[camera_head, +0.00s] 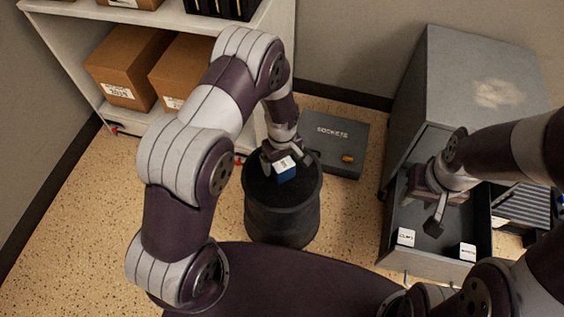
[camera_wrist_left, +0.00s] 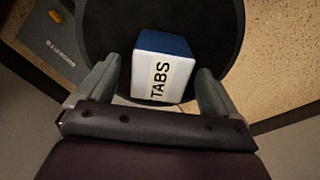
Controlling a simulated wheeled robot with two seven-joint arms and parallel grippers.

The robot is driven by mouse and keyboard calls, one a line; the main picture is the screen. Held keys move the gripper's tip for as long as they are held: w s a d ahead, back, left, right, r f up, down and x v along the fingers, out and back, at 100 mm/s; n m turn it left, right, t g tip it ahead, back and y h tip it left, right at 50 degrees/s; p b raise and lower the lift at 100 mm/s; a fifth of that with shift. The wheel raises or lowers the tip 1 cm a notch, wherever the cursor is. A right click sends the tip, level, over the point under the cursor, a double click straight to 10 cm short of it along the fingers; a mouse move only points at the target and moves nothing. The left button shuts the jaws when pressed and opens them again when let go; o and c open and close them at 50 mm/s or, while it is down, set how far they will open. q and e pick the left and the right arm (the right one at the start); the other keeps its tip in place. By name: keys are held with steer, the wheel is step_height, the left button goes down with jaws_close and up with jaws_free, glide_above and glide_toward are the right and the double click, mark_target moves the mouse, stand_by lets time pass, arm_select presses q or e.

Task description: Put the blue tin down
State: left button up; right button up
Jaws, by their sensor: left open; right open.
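The blue tin (camera_head: 287,175), a small box shape with a white label, is at the top of a round black drum (camera_head: 282,220). In the left wrist view the blue tin (camera_wrist_left: 163,42) shows the word TABS, against the drum's dark round top (camera_wrist_left: 105,25). My left gripper (camera_head: 284,158) is open, with its fingers (camera_wrist_left: 153,88) on either side of the tin's near end and gaps showing beside it. The tin's underside is hidden. My right gripper (camera_head: 436,208) is open and empty, over the open drawer of the grey cabinet.
A grey case marked SOCKETS (camera_head: 338,140) lies on the floor behind the drum. The grey cabinet (camera_head: 470,90) has its drawer (camera_head: 437,255) pulled out at right, with white-labelled items inside. Shelving with cardboard boxes (camera_head: 128,68) stands at left. Speckled floor is clear left of the drum.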

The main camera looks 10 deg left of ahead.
arm_select(q)
step_height(320, 180, up, 9)
steer(key=shift+f+p, duration=0.1)
steer(key=shift+p, duration=1.15)
step_height(320, 180, up, 4)
steer(key=m, duration=0.1)
glide_above(282, 162)
steer(key=a, duration=0.1)
steer(key=s+a+r+m, duration=0.2)
steer(key=s+r+m, duration=0.2)
steer(key=s+r, duration=0.2)
steer(key=s+a+r+m+t, duration=0.1)
steer(key=s+a+r+m, duration=0.1)
steer(key=s+r+m, duration=0.2)
steer(key=s+r, duration=0.2)
steer(key=s, duration=0.1)
steer(key=shift+s+a, duration=0.4)
arm_select(e)
step_height(282, 162, up, 4)
steer(key=shift+f, duration=0.25)
